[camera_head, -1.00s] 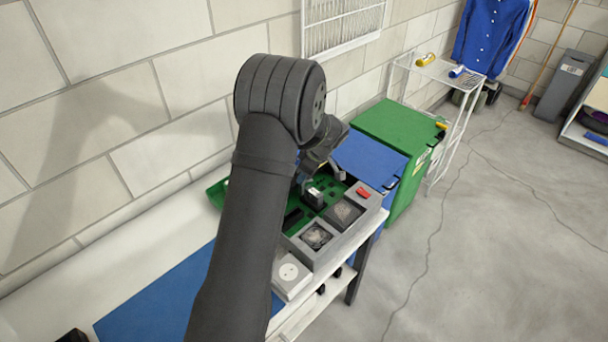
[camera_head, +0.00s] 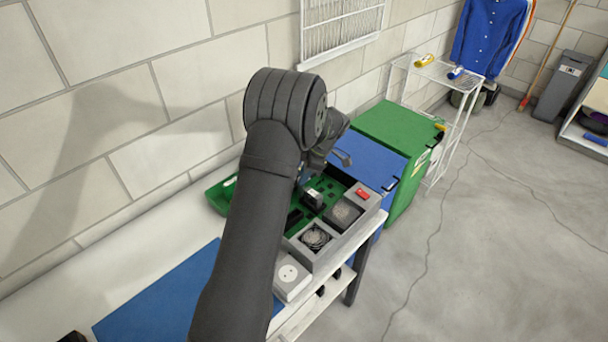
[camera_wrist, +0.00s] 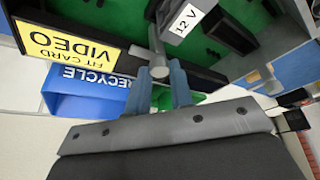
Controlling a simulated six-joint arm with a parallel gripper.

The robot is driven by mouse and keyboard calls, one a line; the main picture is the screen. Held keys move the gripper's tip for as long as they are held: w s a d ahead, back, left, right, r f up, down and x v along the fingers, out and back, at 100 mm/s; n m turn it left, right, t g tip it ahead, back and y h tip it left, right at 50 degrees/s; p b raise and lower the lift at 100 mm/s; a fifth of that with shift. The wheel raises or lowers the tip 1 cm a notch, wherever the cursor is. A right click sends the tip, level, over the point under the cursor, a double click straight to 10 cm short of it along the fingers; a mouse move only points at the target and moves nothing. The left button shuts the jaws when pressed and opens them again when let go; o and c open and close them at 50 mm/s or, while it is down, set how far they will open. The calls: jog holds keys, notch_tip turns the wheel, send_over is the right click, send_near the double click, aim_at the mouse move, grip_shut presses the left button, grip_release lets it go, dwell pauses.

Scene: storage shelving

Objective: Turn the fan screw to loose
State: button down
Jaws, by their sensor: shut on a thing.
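The fan screw (camera_wrist: 159,72) shows in the wrist view as a grey round-ended post beside the yellow label. My gripper (camera_wrist: 160,80) has its two blue-grey fingers on either side of it, shut on it. In the head view my arm hides the fingers and the screw. An open grey case (camera_head: 325,264) with a green board (camera_head: 335,187) lies on the white bench. A round fan (camera_head: 316,238) and a second fan-like square (camera_head: 345,213) sit in its near side, with a red switch (camera_head: 362,193) at the right corner.
A black-and-white block marked 12 V (camera_wrist: 188,22) and a yellow video card label (camera_wrist: 67,42) are close to the fingers. Blue (camera_head: 366,158) and green (camera_head: 402,138) bins stand beyond the bench. The floor to the right is clear.

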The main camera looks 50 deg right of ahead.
jog(key=c, duration=1.3)
grip_release()
jog(key=shift+r, duration=0.1)
jog(key=v, duration=1.7)
jog(key=shift+s+d+r, duration=0.1)
jog(key=x, duration=1.7)
jog(key=shift+f, duration=0.25)
